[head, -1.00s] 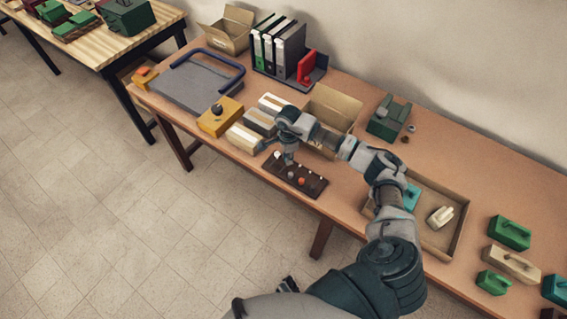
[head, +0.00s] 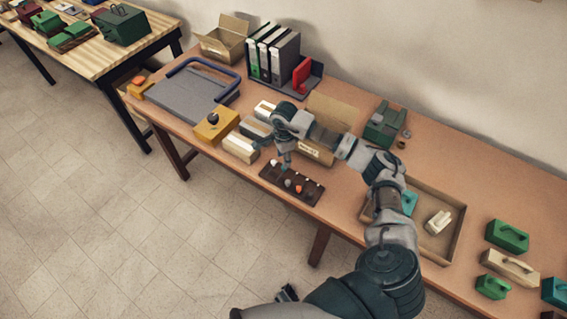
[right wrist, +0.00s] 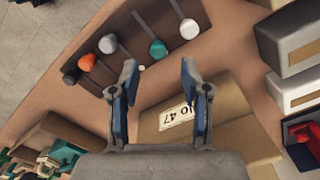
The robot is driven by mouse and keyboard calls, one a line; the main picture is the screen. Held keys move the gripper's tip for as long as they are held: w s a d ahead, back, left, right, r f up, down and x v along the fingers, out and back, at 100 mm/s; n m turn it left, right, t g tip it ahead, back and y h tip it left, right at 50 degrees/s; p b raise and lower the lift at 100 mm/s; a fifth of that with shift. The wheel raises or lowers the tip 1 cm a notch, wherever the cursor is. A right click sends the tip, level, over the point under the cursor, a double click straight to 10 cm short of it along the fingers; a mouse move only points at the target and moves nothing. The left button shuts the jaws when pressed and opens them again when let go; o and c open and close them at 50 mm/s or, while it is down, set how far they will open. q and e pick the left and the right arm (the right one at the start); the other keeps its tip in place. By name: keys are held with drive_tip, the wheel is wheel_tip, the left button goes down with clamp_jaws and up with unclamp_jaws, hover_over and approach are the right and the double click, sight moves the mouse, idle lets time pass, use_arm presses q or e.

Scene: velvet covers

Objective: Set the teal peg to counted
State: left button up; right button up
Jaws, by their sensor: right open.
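The peg board (head: 270,175) is a dark brown strip at the table's front edge, with several round-headed pegs. In the right wrist view the teal peg (right wrist: 157,49) has its head at the lower end of a pale slot. My right gripper (head: 284,160) is over the board's back edge. In the right wrist view its fingers (right wrist: 158,82) are apart and empty, with the teal head ahead between their tips.
A cardboard box with a "No 47" label (right wrist: 176,118) stands just behind the board. Pale and grey boxes (head: 240,147) and a yellow box (head: 216,125) are to its left. A shallow tray (head: 448,242) lies to the right. Binders (head: 272,55) stand at the back.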

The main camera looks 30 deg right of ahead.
wheel_tip(320, 180, up, 7)
drive_tip(key=shift+a+r, duration=0.2)
drive_tip(key=shift+d, duration=0.1)
idle(0.4)
